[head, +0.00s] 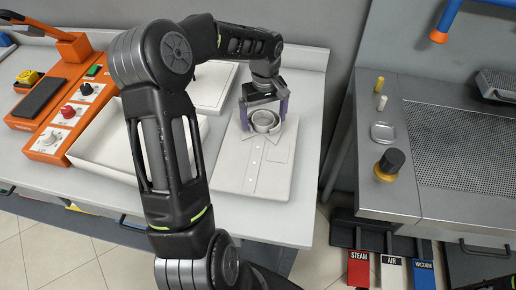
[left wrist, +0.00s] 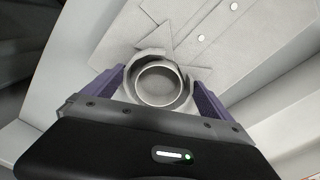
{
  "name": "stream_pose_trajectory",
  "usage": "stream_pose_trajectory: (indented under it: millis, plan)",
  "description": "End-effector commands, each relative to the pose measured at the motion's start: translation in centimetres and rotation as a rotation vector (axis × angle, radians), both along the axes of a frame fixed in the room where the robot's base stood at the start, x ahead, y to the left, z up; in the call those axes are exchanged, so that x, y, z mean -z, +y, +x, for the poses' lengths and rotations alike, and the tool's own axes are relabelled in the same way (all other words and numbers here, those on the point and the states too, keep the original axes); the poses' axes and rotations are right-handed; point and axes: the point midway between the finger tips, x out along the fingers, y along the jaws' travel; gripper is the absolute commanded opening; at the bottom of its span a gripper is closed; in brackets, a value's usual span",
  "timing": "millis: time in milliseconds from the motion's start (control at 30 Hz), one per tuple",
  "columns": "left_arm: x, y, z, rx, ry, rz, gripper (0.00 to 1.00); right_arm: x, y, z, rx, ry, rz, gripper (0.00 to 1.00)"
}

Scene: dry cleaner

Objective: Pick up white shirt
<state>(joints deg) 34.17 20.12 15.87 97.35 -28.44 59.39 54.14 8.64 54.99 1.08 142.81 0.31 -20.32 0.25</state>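The white shirt (head: 254,166) lies folded flat on the white table, with its round collar at the far end and a buttoned placket running toward me. My left gripper (head: 263,113) points down over the collar. Its two purple fingers are spread on either side of the collar ring. In the left wrist view, the shirt's collar (left wrist: 158,84) sits between the fingers of that gripper. I cannot tell whether the fingers touch the cloth.
A white tray (head: 96,170) is left of the shirt, partly hidden by my left arm, with another white box (head: 213,84) behind. An orange control panel (head: 58,120) stands far left. A grey perforated station (head: 455,150) is right, across a gap.

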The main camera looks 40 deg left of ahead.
Motion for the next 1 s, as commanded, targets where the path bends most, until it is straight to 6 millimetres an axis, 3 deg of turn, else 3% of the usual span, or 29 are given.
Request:
stream_pose_trajectory:
  millis: [667,1000]
  plan:
    - [-0.01,0.00,0.02,0.000,-0.001,-0.001,0.24,0.00,0.00,0.01,0.000,0.000,0.000,0.36]
    - [-0.49,0.00,0.07,0.000,-0.002,0.001,0.22,0.12,0.00,0.01,0.000,0.000,0.000,0.36]
